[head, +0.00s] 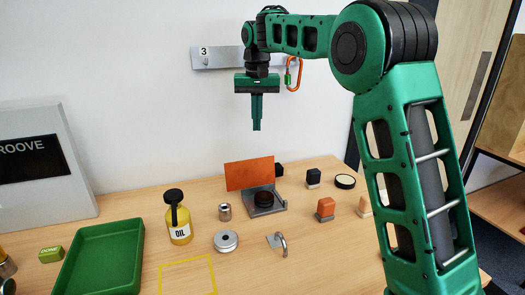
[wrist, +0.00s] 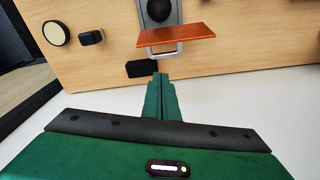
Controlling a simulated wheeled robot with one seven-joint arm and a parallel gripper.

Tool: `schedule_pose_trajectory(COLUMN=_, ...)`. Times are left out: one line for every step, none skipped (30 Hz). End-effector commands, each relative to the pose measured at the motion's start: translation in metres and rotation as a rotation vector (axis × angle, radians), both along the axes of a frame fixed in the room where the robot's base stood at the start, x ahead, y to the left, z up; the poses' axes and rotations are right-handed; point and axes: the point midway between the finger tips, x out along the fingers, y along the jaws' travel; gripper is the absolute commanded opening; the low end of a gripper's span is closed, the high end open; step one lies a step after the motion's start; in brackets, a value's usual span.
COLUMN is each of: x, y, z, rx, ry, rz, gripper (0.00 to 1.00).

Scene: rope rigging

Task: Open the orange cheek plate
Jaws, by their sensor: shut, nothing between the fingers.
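The orange cheek plate (head: 250,174) stands raised at the back of a grey metal base (head: 268,209) on the table. A dark round sheave (head: 264,198) sits on that base in front of the plate. In the wrist view the plate (wrist: 176,32) appears nearly edge-on, with a light metal bracket below it in the picture. My gripper (head: 257,128) is shut and empty, pointing down, above the table and apart from the plate. In the wrist view its closed fingers (wrist: 160,80) point toward the plate area.
A yellow oil bottle (head: 180,222), a green tray (head: 100,258) and a metal disc (head: 226,241) stand on the left and front. An orange-topped block (head: 326,208) and a dark block (head: 313,177) stand right. An orange carabiner (head: 294,74) hangs from the wall rail. Space above the table is clear.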

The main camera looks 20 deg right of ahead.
Motion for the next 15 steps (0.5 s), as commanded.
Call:
schedule_pose_trajectory(x=0.002, y=-0.006, z=0.0, rx=-0.001, ry=-0.011, rz=0.071, gripper=0.0)
schedule_pose_trajectory(x=0.003, y=-0.008, z=0.0, rx=-0.003, ry=-0.019, rz=0.115, gripper=0.0)
schedule_pose_trajectory(x=0.004, y=-0.011, z=0.0, rx=-0.004, ry=-0.027, rz=0.166, gripper=0.0)
schedule_pose_trajectory(x=0.005, y=-0.013, z=0.0, rx=-0.005, ry=-0.031, rz=0.198, gripper=0.0)
schedule_pose_trajectory(x=0.005, y=-0.014, z=0.0, rx=-0.005, ry=-0.035, rz=0.224, gripper=0.0)
schedule_pose_trajectory(x=0.006, y=-0.015, z=0.0, rx=-0.006, ry=-0.04, rz=0.252, gripper=0.0)
schedule_pose_trajectory(x=0.006, y=-0.016, z=0.0, rx=-0.007, ry=-0.043, rz=0.269, gripper=0.0)
schedule_pose_trajectory(x=0.007, y=-0.016, z=0.0, rx=-0.008, ry=-0.044, rz=0.28, gripper=0.0)
schedule_pose_trajectory(x=0.007, y=-0.017, z=-0.001, rx=-0.008, ry=-0.045, rz=0.29, gripper=0.0)
schedule_pose_trajectory(x=0.007, y=-0.017, z=-0.003, rx=-0.008, ry=-0.045, rz=0.294, gripper=0.0)
schedule_pose_trajectory(x=0.007, y=-0.017, z=-0.005, rx=-0.008, ry=-0.045, rz=0.296, gripper=0.0)
schedule_pose_trajectory(x=0.008, y=-0.017, z=-0.008, rx=-0.008, ry=-0.045, rz=0.297, gripper=0.0)
schedule_pose_trajectory(x=0.008, y=-0.017, z=-0.011, rx=-0.008, ry=-0.045, rz=0.296, gripper=0.0)
schedule_pose_trajectory(x=0.009, y=-0.016, z=-0.015, rx=-0.008, ry=-0.045, rz=0.296, gripper=0.0)
schedule_pose_trajectory(x=0.009, y=-0.016, z=-0.021, rx=-0.008, ry=-0.043, rz=0.295, gripper=0.0)
